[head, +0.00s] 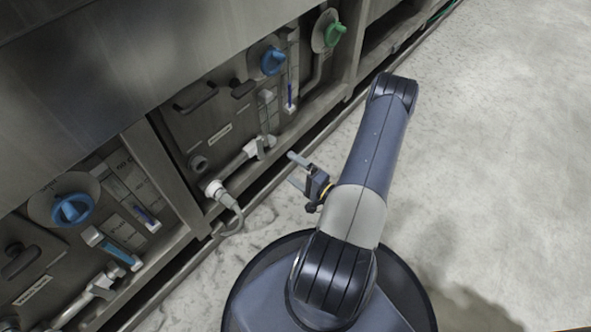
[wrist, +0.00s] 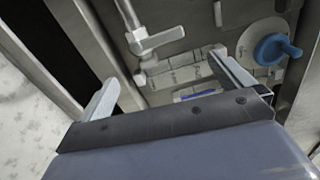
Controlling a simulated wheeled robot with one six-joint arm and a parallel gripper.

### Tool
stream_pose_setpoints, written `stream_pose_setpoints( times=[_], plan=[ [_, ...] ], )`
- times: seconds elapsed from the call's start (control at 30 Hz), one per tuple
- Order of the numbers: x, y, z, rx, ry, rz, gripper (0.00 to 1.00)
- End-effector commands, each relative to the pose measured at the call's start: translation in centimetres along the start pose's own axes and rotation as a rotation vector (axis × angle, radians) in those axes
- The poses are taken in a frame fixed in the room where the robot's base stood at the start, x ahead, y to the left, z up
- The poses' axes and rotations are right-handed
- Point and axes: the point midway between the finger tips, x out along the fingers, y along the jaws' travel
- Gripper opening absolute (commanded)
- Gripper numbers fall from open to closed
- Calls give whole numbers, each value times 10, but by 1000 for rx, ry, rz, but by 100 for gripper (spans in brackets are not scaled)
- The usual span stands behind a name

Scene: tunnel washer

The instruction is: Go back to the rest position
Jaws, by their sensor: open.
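My gripper (head: 297,172) is in front of the washer's lower panel in the head view, with its fingers pointing toward the panel. In the wrist view my gripper (wrist: 165,85) shows two fingers spread wide apart with nothing between them. Beyond them is the panel with a grey pipe and valve handle (wrist: 158,40) and a blue knob (wrist: 277,49). The fingers appear clear of the panel, though the exact distance is hard to tell.
The washer's steel front (head: 165,150) runs diagonally along the left. It carries blue knobs (head: 74,208), a green knob (head: 335,33), a dark handle (head: 196,97) and a protruding white pipe fitting (head: 217,191). The pale floor (head: 490,150) at right is clear.

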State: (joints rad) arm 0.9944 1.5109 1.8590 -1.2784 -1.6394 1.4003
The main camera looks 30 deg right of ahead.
Motion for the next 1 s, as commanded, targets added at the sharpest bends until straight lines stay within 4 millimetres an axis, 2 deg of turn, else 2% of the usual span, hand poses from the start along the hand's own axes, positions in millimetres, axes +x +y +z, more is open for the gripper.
stream_pose_setpoints(
  times=[0.37,0.53,0.77,1.0],
  plan=[
    [0,0,0,0,0,0,100],
    [8,1,0,-2,-3,0,100],
    [36,3,-1,-10,-6,1,100],
    [73,5,-4,-22,-7,1,100]
  ],
)
